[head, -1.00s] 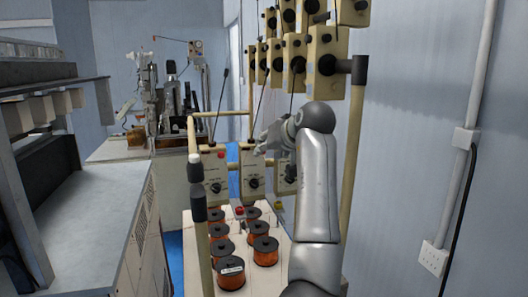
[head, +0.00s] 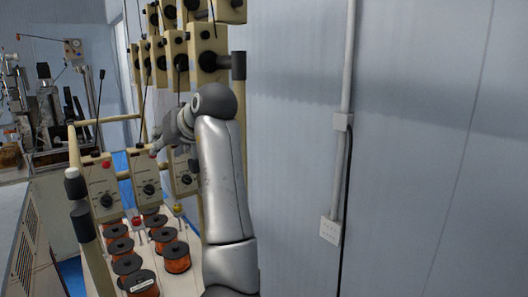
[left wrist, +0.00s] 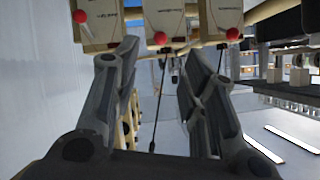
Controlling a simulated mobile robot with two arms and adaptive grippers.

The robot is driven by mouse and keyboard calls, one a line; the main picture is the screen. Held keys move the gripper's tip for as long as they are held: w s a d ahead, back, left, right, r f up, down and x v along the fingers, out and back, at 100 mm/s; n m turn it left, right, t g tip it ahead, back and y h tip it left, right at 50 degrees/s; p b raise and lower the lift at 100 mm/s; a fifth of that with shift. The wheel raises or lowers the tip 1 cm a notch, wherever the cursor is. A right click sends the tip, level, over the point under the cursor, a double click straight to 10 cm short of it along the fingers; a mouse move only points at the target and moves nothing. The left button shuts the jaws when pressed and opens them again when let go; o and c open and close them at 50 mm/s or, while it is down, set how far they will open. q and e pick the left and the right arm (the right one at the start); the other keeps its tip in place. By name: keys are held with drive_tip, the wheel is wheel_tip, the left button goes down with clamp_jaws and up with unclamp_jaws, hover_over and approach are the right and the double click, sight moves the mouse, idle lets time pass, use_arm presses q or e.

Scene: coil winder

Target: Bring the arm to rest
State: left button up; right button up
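My left arm rises in the head view, its gripper (head: 158,147) beside the rack's control boxes (head: 147,180). In the left wrist view the gripper (left wrist: 163,52) is open, its two fingers apart with nothing between them. That view appears upside down. Control boxes with red knobs (left wrist: 160,39) show beyond the fingertips, and a thin dark-tipped rod (left wrist: 156,120) shows behind the gap. I cannot tell how near the fingers are to the boxes. My right gripper is in neither view.
Copper wire spools (head: 176,257) stand on a white base under the rack. More tan tensioner boxes (head: 207,50) hang above. A blue wall (head: 420,150) with conduit and a socket (head: 330,231) is to the right. A winding machine (head: 45,105) stands at the back left.

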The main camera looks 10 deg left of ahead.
use_arm(q)
wheel_tip(320, 180, down, 21)
drive_tip(key=s+a+m+h, duration=0.2)
drive_tip(key=s+d+f+m+h, duration=0.1)
drive_tip(key=s+f, duration=0.3)
drive_tip(key=f, duration=0.3)
drive_tip(key=s+d+f+m+h, duration=0.1)
drive_tip(key=s+f, duration=0.2)
drive_tip(key=f, duration=0.4)
drive_tip(key=s+d+f+m+g+h, duration=0.15)
drive_tip(key=s+d+f, duration=0.35)
drive_tip(key=s, duration=0.5)
drive_tip(key=s+d+f+m+g+h, duration=0.1)
drive_tip(key=s+d+f+m+h, duration=0.25)
drive_tip(key=s, duration=0.55)
drive_tip(key=s+d+f+m+g+h, duration=0.1)
drive_tip(key=s+d+f, duration=0.5)
drive_tip(key=s, duration=0.4)
wheel_tip(320, 180, down, 32)
drive_tip(key=b, duration=0.7)
drive_tip(key=s+a+f+g+b, duration=0.1)
drive_tip(key=s+a+f+b, duration=0.1)
drive_tip(key=s+f, duration=0.6)
drive_tip(key=s+a+f+g+b, duration=0.1)
drive_tip(key=s+a+f+b, duration=0.1)
drive_tip(key=s+f, duration=0.7)
wheel_tip(320, 180, down, 6)
drive_tip(key=shift+s+f+b, duration=0.1)
drive_tip(key=shift+s+b, duration=0.15)
drive_tip(key=shift+b, duration=0.45)
